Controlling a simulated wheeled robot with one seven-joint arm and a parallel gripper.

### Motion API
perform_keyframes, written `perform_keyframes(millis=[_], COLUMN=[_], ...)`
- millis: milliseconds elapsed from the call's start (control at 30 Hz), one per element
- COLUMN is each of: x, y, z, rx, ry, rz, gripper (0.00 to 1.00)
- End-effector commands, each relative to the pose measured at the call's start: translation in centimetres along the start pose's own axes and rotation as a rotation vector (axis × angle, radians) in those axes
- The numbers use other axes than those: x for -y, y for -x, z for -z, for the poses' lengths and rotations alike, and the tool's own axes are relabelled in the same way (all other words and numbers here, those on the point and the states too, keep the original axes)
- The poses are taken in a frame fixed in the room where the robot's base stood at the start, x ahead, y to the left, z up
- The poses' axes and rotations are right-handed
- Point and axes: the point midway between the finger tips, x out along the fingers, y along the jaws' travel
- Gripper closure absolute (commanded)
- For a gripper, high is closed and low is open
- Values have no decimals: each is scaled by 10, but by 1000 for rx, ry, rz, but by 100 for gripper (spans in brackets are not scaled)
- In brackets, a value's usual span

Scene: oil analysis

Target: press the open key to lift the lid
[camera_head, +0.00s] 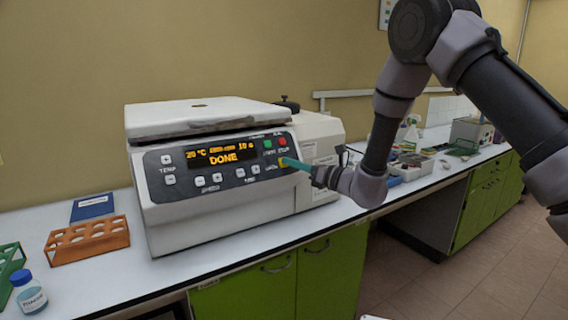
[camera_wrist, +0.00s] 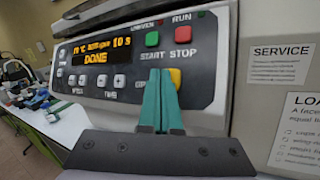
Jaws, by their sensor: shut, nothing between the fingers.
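A white centrifuge (camera_head: 215,215) stands on the bench, its lid (camera_head: 160,117) lying flat on top. Its panel display (camera_head: 222,156) reads DONE in orange; the display also shows in the wrist view (camera_wrist: 96,50). The yellow open key (camera_wrist: 176,77) is below the red stop key (camera_wrist: 182,34) and partly hidden by my fingers. My gripper (camera_head: 291,162) has teal fingers, shut and empty, with the tips at the yellow key. In the wrist view the fingertips (camera_wrist: 163,78) overlap the key's left side. I cannot tell whether they touch it.
The green start key (camera_wrist: 152,39) is just above the fingertips. Lab items crowd the bench at right.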

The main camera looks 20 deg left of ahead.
Motion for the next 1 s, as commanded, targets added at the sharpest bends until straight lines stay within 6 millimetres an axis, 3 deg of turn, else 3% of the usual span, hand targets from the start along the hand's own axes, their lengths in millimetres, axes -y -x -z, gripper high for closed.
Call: perform_keyframes(millis=[1000], x=[4], y=[-6], z=[4], rx=[1], ry=[0], rz=[-1], gripper=[100])
